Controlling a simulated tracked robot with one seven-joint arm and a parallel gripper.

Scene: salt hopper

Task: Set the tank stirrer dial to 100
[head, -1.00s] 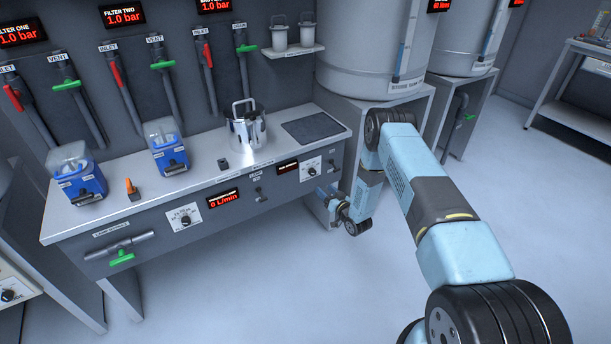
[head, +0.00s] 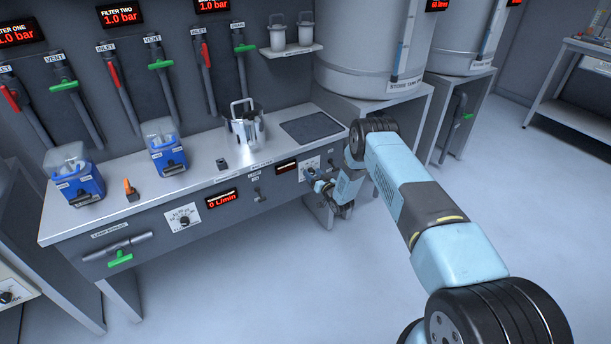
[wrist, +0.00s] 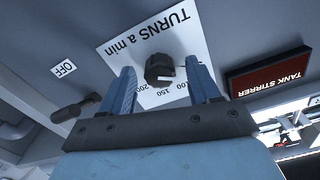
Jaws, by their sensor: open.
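The dial is a dark round knob (wrist: 160,68) on a white plate (wrist: 178,38) marked "TURNS a min". In the wrist view the numbers 200, 150 and 100 show along the plate's near side. A pale mark shows on the knob's near side, but I cannot tell its exact reading. My gripper (wrist: 160,75) is open, with one blue finger on each side of the knob; contact is unclear. In the head view my gripper (head: 313,180) is at the bench front, partly covering the dial plate (head: 309,166). A dark panel labelled "TANK STIRRER" (wrist: 270,72) is beside the dial.
A lever switch (wrist: 76,108) with an "OFF" label (wrist: 64,69) is left of the dial in the wrist view. Another dial (head: 184,220) and a "0 L/min" display (head: 222,198) are further left along the bench front. A metal pot (head: 245,128) stands on top. The floor is clear.

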